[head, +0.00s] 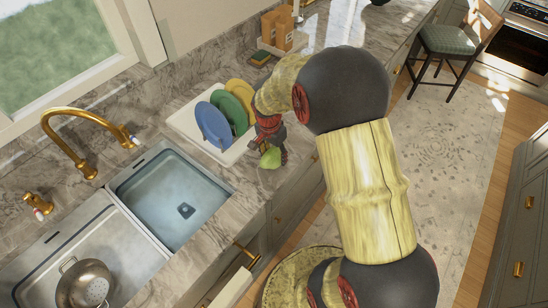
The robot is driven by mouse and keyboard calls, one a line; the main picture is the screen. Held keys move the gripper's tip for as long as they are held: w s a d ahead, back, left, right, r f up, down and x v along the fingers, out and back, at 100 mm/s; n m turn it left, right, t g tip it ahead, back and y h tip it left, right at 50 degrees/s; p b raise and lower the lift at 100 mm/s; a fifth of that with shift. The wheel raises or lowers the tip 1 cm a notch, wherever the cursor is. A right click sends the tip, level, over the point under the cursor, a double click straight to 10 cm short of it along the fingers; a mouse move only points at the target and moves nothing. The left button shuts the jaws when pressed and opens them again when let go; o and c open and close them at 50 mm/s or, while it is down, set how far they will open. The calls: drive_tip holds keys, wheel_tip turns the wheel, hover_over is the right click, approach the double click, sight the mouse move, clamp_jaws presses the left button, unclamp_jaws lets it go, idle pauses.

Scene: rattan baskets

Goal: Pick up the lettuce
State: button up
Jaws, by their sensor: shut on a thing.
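The lettuce (271,158) is a small light-green piece at the counter's front edge, right of the dish rack. My gripper (270,146) points down over it and is shut on it, with dark fingers around its upper part. My arm hides part of the counter behind the gripper. I cannot tell whether the lettuce touches the counter.
A white dish rack (190,126) with a blue plate (212,125), a green plate (228,108) and a yellow plate (243,93) stands close to the left of the gripper. The sink (170,197) with a gold faucet (72,137) and a colander (84,285) lies further left.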

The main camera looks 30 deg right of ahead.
drive_tip(key=s+a+r+p, duration=0.1)
drive_tip(key=s+a+r, duration=0.4)
drive_tip(key=s+r, duration=0.5)
drive_tip(key=s, duration=0.3)
drive_tip(key=shift+r, duration=0.35)
